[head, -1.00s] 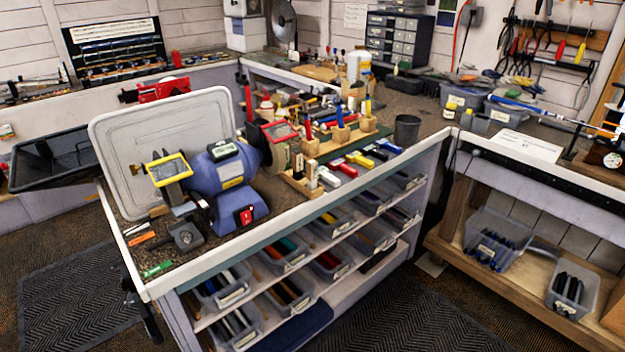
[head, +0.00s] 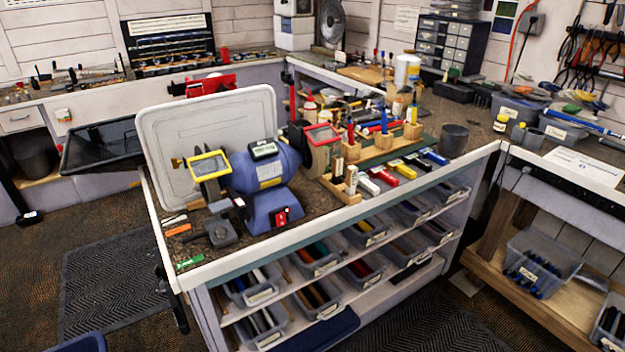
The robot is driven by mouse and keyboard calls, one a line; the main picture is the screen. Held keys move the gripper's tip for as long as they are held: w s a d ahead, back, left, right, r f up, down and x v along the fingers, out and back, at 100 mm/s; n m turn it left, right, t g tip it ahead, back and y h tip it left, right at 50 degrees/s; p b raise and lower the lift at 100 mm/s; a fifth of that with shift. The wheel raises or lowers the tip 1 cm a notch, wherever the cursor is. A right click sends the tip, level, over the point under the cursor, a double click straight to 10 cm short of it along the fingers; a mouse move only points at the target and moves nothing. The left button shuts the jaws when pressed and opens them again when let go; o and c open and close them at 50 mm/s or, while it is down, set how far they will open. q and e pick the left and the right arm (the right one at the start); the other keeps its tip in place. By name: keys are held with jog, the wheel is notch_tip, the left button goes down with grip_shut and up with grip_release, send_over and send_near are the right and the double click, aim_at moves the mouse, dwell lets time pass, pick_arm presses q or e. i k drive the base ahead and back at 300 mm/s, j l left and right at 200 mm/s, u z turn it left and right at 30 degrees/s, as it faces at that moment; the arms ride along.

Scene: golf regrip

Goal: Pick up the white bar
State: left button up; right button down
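A white bar (head: 368,183) lies on the workbench at the near end of a row of coloured bars, close to the bench's front edge. A red bar (head: 384,176) lies just right of it, then a yellow bar (head: 402,168), a black bar (head: 418,162) and a blue bar (head: 434,156). A small pale upright block (head: 351,180) stands close to its left. A thin white strip (head: 174,219) also lies at the bench's left end. Neither of my grippers shows in the head view.
A blue bench grinder (head: 262,185) stands left of the bars, before a grey upright panel (head: 180,120). A wooden rack (head: 375,150) with tools stands behind them, and a dark cup (head: 454,140) to the right. Open bins fill shelves below.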

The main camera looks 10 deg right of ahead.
aim_at(352, 171)
jog(key=i+l+u, duration=0.3)
jog(key=l, duration=0.25)
jog(key=l+u, duration=0.25)
jog(key=l, duration=0.25)
jog(key=i+l+u, duration=0.1)
jog(key=l+u, duration=0.2)
jog(key=l, duration=0.3)
